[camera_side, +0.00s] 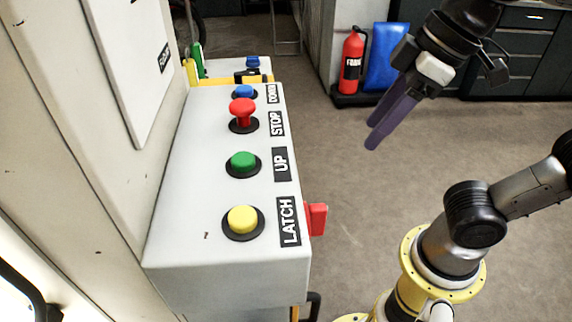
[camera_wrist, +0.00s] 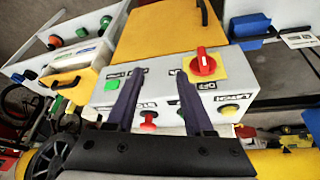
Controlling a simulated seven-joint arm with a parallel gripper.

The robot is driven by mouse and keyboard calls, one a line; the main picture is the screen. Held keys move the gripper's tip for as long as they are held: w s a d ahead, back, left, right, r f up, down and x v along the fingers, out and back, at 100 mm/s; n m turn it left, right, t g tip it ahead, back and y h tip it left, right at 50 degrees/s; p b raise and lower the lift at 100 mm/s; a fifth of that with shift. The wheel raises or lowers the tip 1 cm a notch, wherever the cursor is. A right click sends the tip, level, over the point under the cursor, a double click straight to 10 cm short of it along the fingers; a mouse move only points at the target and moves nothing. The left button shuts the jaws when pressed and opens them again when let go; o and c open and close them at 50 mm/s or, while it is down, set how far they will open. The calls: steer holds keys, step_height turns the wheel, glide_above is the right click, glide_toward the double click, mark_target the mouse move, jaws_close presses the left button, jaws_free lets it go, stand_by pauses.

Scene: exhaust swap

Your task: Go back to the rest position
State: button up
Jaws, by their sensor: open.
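My gripper (camera_side: 378,122) is at the upper right of the side view, with two dark purple fingers pointing down and to the left. It is open, empty and clear of the control box (camera_side: 225,275). In the wrist view my gripper (camera_wrist: 155,85) shows as two separate dark fingers over the button panel, with nothing between them. The box carries a yellow LATCH button (camera_side: 243,219), a green UP button (camera_side: 243,161), a red STOP button (camera_side: 242,112) and a blue button (camera_side: 244,91). A red rotary switch (camera_wrist: 203,63) on a yellow plate shows in the wrist view.
A red lever (camera_side: 317,219) juts from the box's right side. Dark cabinets (camera_side: 530,45) line the back right. The floor between box and arm is clear.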

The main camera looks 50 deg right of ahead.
steer(key=s+d+f+m+t+h, duration=0.1)
steer(key=d+f+m, duration=0.4)
steer(key=d+f, duration=0.3)
steer(key=shift+d+f+h, duration=0.15)
steer(key=shift+f+h, duration=0.05)
steer(key=shift+h, duration=0.2)
steer(key=shift+s, duration=0.1)
